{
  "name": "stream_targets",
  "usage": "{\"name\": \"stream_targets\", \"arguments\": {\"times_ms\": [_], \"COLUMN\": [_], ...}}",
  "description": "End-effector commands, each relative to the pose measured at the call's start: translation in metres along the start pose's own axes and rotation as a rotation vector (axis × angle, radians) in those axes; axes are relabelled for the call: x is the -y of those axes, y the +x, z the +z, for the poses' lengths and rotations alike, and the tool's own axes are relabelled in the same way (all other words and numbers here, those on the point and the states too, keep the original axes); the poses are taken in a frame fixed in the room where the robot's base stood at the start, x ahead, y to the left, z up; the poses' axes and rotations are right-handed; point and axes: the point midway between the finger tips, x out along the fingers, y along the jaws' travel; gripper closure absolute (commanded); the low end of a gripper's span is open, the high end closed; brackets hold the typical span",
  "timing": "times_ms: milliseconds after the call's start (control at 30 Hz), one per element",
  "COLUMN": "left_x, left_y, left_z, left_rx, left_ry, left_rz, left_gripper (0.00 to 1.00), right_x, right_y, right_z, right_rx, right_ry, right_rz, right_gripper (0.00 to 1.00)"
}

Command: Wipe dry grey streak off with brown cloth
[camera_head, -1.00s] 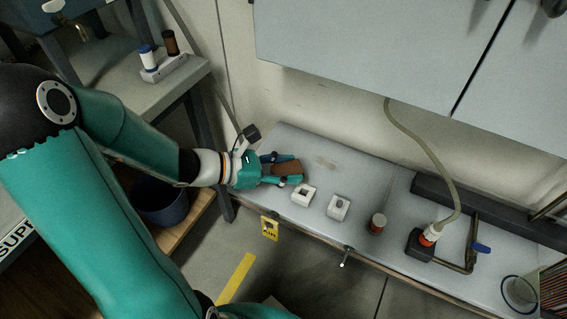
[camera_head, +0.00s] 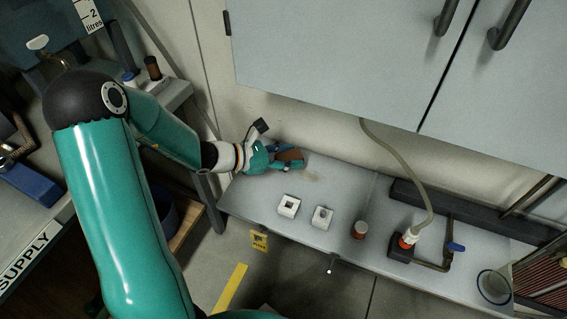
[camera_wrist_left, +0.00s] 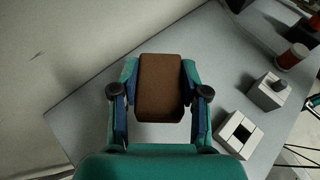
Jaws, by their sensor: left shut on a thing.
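The brown cloth (camera_head: 291,156) is a folded pad between the fingers of my left gripper (camera_head: 284,160). The wrist view shows the cloth (camera_wrist_left: 160,88) squeezed from both sides by the left gripper (camera_wrist_left: 160,92). It is over the left rear part of the grey bench (camera_head: 250,195); I cannot tell whether it touches the top. A faint grey-brown streak (camera_head: 312,178) shows on the bench just right of and in front of the cloth. No streak is clear in the wrist view. My right gripper is out of view.
Two white blocks, one with a square hole (camera_head: 288,206) and one with a grey peg (camera_head: 322,217), stand in front. Cabinets (camera_head: 340,60) overhang behind.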

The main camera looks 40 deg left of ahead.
Motion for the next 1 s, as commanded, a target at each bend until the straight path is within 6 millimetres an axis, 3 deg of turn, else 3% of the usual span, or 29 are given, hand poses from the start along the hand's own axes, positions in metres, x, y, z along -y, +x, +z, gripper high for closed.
{"name": "stream_targets", "arguments": {"times_ms": [100, 200, 500, 1000], "left_x": [-0.010, -0.010, -0.010, -0.010], "left_y": [0.010, 0.017, 0.024, 0.024], "left_z": [0.005, -0.014, -0.032, -0.034], "left_rx": [0.001, 0.000, 0.000, 0.000], "left_ry": [0.001, 0.000, 0.000, 0.000], "left_rz": [-0.001, 0.000, 0.001, 0.001], "left_gripper": [0.83, 0.83, 0.83, 0.83], "right_x": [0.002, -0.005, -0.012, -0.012], "right_y": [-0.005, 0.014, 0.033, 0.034], "right_z": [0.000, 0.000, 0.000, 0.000], "right_rx": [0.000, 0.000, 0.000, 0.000], "right_ry": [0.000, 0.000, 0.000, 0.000], "right_rz": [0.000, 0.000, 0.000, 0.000], "right_gripper": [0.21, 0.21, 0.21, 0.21]}}
